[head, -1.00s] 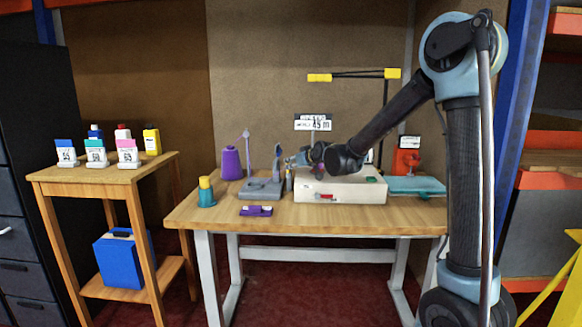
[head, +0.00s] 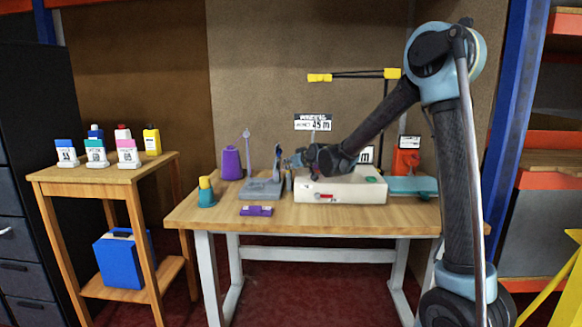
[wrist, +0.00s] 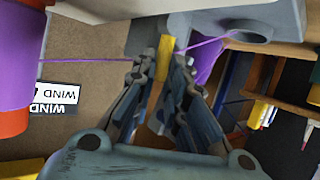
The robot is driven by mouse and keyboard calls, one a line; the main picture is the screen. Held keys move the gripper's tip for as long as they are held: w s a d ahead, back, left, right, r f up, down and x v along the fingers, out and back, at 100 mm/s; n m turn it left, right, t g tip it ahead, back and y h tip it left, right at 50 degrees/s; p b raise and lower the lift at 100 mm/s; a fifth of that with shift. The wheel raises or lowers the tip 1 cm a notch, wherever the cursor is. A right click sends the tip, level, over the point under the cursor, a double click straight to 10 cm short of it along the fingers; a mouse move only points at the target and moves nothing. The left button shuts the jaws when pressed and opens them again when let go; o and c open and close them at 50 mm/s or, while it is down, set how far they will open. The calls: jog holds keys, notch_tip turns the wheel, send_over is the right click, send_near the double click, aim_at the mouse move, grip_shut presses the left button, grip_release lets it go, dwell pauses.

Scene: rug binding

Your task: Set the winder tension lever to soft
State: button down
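A white winder box (head: 340,190) with a small red part on its front stands on the bench. A grey device (head: 262,188) with upright parts stands left of it. My gripper (head: 290,161) is at the upper right of the grey device. In the wrist view my gripper (wrist: 166,62) has its fingertips on either side of a narrow yellow lever-like bar (wrist: 163,58), below a grey body (wrist: 145,35). Whether both fingers touch the bar cannot be told. A purple yarn strand (wrist: 95,70) crosses by the fingertips. A purple spool with a red end (wrist: 14,65) is at left.
A purple cone (head: 231,163), a teal-and-yellow bottle (head: 206,192) and a purple item (head: 256,211) are on the bench (head: 300,218). A red device (head: 405,160) stands at right. A side table (head: 90,176) holds several bottles. The bench front is mostly clear.

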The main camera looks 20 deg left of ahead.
jog(key=shift+a, duration=0.2)
dwell(0.7)
jog(key=shift+s+a+f+n+h, duration=0.1)
jog(key=shift+s+a+n+h, duration=0.1)
jog(key=shift+a+n+h, duration=0.75)
jog(key=shift+s+a+f+n+h, duration=0.1)
jog(key=shift+s+a+n+h, duration=0.1)
jog(key=shift+a+n+h, duration=0.7)
jog(key=shift+d+h, duration=0.35)
jog(key=c, duration=1.6)
grip_release()
jog(key=shift+d+m, duration=0.1)
jog(key=shift+m, duration=0.15)
